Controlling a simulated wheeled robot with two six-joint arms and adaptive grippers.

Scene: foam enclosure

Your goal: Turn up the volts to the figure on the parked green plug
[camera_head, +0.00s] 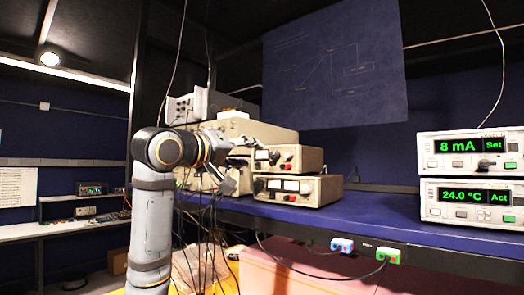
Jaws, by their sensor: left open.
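A green plug (388,256) sits at the front edge of the blue bench, with a dark cable hanging from it; any figure on it is too small to read. A blue plug (342,245) is to its left. Two cream bench units with dials and knobs are stacked mid-bench, an upper unit (311,158) and a lower unit (320,190). I cannot read which shows volts. My left gripper (243,163) is open, just left of these units; whether it touches a knob I cannot tell. My right gripper is out of view.
At right, two stacked displays stand on the blue bench (370,211): the upper display (468,146) reads 8 mA Set, the lower display (467,196) 24.0 °C Act. A larger cream box (240,126) stands behind my gripper. Cables hang below it. The bench between units and displays is clear.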

